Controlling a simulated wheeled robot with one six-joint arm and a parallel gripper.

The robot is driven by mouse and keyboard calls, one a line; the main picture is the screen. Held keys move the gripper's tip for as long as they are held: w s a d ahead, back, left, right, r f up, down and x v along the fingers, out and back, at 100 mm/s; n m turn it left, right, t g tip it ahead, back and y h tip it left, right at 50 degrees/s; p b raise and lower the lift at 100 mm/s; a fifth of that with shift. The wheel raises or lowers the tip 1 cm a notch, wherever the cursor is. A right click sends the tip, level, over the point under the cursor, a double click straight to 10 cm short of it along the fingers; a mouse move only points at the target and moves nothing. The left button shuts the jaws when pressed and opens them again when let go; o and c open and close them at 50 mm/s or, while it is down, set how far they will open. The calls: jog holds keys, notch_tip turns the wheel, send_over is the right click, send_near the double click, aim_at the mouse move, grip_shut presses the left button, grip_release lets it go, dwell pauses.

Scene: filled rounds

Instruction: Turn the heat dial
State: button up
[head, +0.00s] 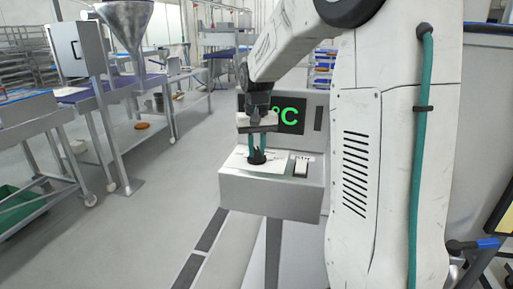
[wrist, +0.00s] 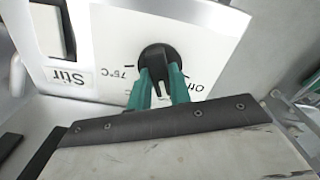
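The heat dial (wrist: 157,54) is a round black knob with a raised bar, on a white panel in the wrist view. My gripper (wrist: 162,72) has teal fingers, one on each side of the dial's bar. I cannot tell whether they press on it. In the head view, my gripper (head: 257,152) points straight down at the dial (head: 256,158) on the grey control box (head: 270,197). The fingers partly hide the dial.
A switch labelled "Stir" (wrist: 48,28) sits beside the dial; it also shows in the head view (head: 301,167). A screen with green "°C" (head: 290,115) stands behind, partly hidden by my arm. Steel tables and a funnel (head: 124,22) are at left; the floor between is clear.

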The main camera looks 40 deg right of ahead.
jog(key=shift+n, duration=0.3)
grip_shut()
jog(key=n, duration=0.4)
jog(key=shift+n, duration=2.7)
jog(key=o, duration=0.9)
grip_release()
jog(key=shift+c, duration=0.2)
jog(key=shift+r, duration=0.1)
